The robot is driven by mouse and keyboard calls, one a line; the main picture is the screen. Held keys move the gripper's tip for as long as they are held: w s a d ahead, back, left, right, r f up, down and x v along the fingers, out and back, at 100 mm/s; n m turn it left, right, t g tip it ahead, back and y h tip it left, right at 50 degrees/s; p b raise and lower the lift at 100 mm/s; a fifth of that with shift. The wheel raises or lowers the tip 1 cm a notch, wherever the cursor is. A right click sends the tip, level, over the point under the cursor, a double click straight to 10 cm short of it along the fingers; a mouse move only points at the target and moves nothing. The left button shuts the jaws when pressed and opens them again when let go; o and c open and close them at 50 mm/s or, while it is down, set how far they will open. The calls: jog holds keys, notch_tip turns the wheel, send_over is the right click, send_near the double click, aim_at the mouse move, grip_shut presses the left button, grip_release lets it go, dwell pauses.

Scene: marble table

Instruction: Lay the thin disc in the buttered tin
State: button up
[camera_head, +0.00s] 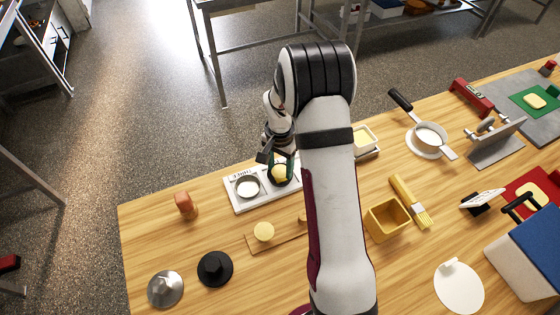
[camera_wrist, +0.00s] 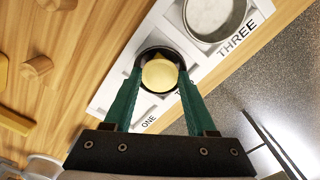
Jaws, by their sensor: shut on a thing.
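My gripper (camera_wrist: 160,78) points down with its green fingers on either side of a pale yellow disc (camera_wrist: 160,75), shut on it. The disc is at or just above the mouth of a dark round tin (camera_wrist: 160,94); I cannot tell whether it touches the tin's floor. In the head view the disc (camera_head: 279,173) shows between the fingers (camera_head: 281,165), over the tin. The tin sits in the middle of a white tray (camera_head: 240,207) marked with words, ONE and THREE being readable. A grey tin (camera_wrist: 212,15) with a pale inside sits by THREE.
Another pale yellow round piece (camera_head: 263,232) lies on a wooden board (camera_head: 290,238) in front of the tray. A reddish-brown block (camera_head: 186,204), a black hat-shaped piece (camera_head: 215,268) and a metal piece (camera_head: 165,288) stand at left. A yellow box (camera_head: 387,220) and brush (camera_head: 410,201) are right of my arm.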

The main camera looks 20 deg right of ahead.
jog(key=o, duration=1.4)
notch_tip(320, 180, up, 16)
jog(key=shift+f, duration=0.1)
